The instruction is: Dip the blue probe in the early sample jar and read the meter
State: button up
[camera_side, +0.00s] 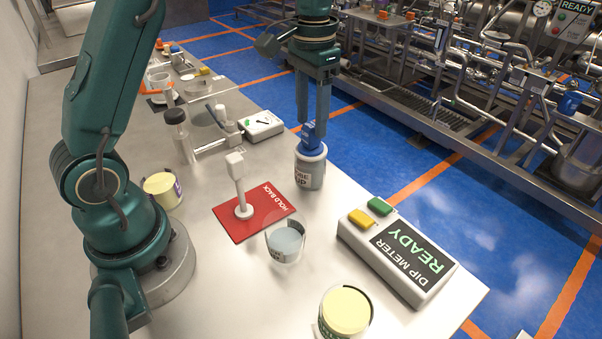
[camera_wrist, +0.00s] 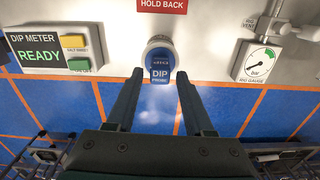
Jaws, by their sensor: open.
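The blue probe (camera_side: 311,140), marked DIP in the wrist view (camera_wrist: 160,68), stands in a grey-white probe cup (camera_side: 310,174). My gripper (camera_side: 311,122) is open just above the probe; in the wrist view its fingertips (camera_wrist: 160,76) lie either side of the probe's head, and I cannot tell whether they touch it. The dip meter (camera_side: 398,256) shows READY in green and has a yellow and a green button. A cream-filled jar (camera_side: 346,311) stands at the front and another cream jar (camera_side: 162,189) stands near my base. Their labels are unreadable, so I cannot tell which is early.
A clear beaker of greyish liquid (camera_side: 287,241) stands before a red HOLD BACK mat (camera_side: 255,213) bearing a white post (camera_side: 238,180). A gauge box (camera_side: 262,125), marked bar in the wrist view (camera_wrist: 260,62), and a bottle (camera_side: 178,135) stand farther back. Bare table lies around the front jar.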

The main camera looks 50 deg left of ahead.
grip_shut()
jog(key=shift+r, duration=0.1)
jog(key=shift+r, duration=3.9)
jog(key=shift+s, duration=0.1)
